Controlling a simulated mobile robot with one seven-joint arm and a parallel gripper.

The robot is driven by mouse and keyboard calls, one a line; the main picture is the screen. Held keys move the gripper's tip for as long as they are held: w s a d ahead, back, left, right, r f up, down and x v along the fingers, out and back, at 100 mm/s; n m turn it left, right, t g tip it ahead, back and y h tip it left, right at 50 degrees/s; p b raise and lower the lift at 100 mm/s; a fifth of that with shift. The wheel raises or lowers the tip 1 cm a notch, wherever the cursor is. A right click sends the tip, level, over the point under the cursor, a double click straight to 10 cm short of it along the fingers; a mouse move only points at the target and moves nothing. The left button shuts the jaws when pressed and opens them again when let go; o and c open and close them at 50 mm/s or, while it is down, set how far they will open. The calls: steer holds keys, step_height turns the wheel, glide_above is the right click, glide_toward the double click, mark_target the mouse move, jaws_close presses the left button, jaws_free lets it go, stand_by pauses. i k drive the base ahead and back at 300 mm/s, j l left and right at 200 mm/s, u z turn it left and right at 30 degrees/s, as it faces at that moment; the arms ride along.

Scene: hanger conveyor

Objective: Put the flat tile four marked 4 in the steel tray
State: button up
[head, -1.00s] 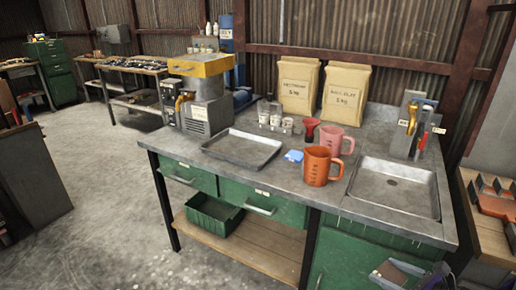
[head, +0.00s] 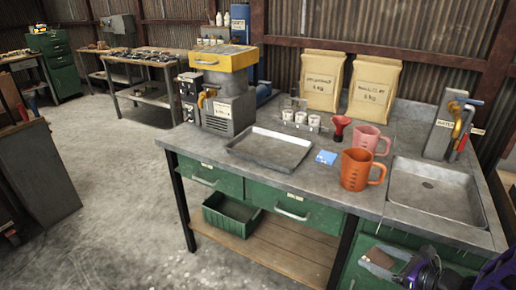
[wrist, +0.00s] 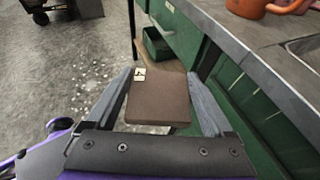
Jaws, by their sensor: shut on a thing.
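A flat brown tile (wrist: 158,98) with a small white label at its far left corner is held in my gripper (wrist: 166,98), its two grey fingers on either side. The dark mark on the label is too small to read surely. In the head view the tile (head: 378,258) shows at the lower right, in front of the bench and below its top, with my gripper (head: 396,264) partly cut off by the frame. The shallow steel tray (head: 268,148) lies empty on the bench top, left of the mugs.
An orange jug (head: 357,170), a pink jug (head: 368,138), a blue packet (head: 326,158) and a red funnel (head: 340,126) stand right of the tray. A sink (head: 436,190) is at the bench's right. A machine with a yellow top (head: 222,62) stands behind the tray.

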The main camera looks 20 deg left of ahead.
mark_target(269, 150)
steer(key=i+j, duration=0.1)
steer(key=j, duration=0.25)
steer(key=i+j+u, duration=0.1)
steer(key=j, duration=0.3)
steer(key=i+j, duration=0.1)
steer(key=j, duration=0.25)
steer(key=i+j+u, duration=0.1)
steer(key=j, duration=0.25)
steer(key=i+j, duration=0.1)
steer(key=j, duration=0.25)
steer(key=j+u, duration=0.05)
